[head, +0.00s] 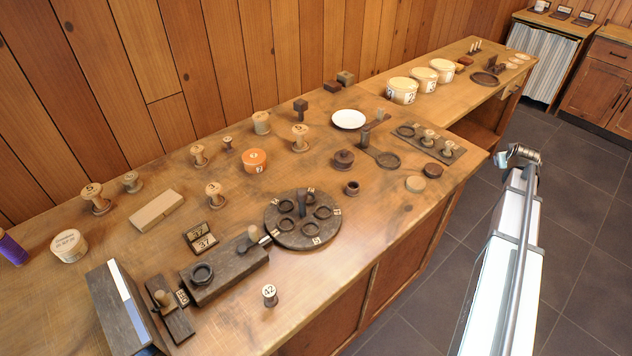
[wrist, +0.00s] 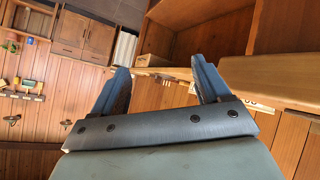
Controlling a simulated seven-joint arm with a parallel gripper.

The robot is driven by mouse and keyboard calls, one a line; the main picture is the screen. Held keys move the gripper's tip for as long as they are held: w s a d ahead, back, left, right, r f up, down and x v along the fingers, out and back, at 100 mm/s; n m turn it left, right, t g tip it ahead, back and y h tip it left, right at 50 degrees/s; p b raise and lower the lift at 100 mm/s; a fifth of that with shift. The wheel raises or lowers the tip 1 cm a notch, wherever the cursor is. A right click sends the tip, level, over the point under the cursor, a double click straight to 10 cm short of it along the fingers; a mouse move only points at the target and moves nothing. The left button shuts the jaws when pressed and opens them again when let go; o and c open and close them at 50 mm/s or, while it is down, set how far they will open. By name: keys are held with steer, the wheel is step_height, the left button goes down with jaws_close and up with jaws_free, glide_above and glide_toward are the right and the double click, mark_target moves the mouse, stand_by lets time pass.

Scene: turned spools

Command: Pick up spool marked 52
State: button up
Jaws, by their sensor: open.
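Several pale turned wooden spools stand on the long wooden workbench (head: 345,250) in the head view. Spools at the left (head: 96,196), middle (head: 214,194) and back (head: 300,136) have dark marks on top, too small to read surely; I cannot tell which is marked 52. A small spool-like piece marked 42 (head: 269,294) stands near the front edge. My gripper (wrist: 160,72) shows in the wrist view with its two blue fingers apart and nothing between them. It points at furniture and wall, away from the spools.
A round dark tray with rings (head: 302,236), a dark block (head: 228,274), an orange tub (head: 254,160) and a white plate (head: 348,119) crowd the bench. White tubs (head: 402,91) stand farther back. My arm is beside the bench at right, over the tiled floor (head: 590,250).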

steer(key=w+a+r+t+y, duration=0.1)
steer(key=w+a+r, duration=0.2)
steer(key=a+r, duration=0.3)
steer(key=w+a+r+y, duration=0.1)
steer(key=w+a+r, duration=0.3)
steer(key=a+r, duration=0.1)
steer(key=w+a+r+n+g+y, duration=0.1)
steer(key=a+r+y, duration=0.15)
steer(key=a, duration=1.25)
steer(key=a+r+n+g+y, duration=0.1)
steer(key=a+r, duration=0.2)
steer(key=a, duration=1.2)
steer(key=n+g, duration=0.2)
steer(key=g, duration=0.6)
glide_above(214, 188)
steer(key=s, duration=0.2)
steer(key=shift+w+f, duration=0.2)
steer(key=shift+f, duration=0.35)
steer(key=f, duration=0.6)
steer(key=shift+w+a, duration=0.15)
steer(key=shift+w, duration=0.25)
steer(key=shift+w+f, duration=0.2)
steer(key=shift+f, duration=0.9)
steer(key=shift+w+f, duration=0.2)
steer(key=shift+f, duration=0.9)
steer(key=shift+w+f, duration=0.2)
steer(key=shift+f, duration=0.9)
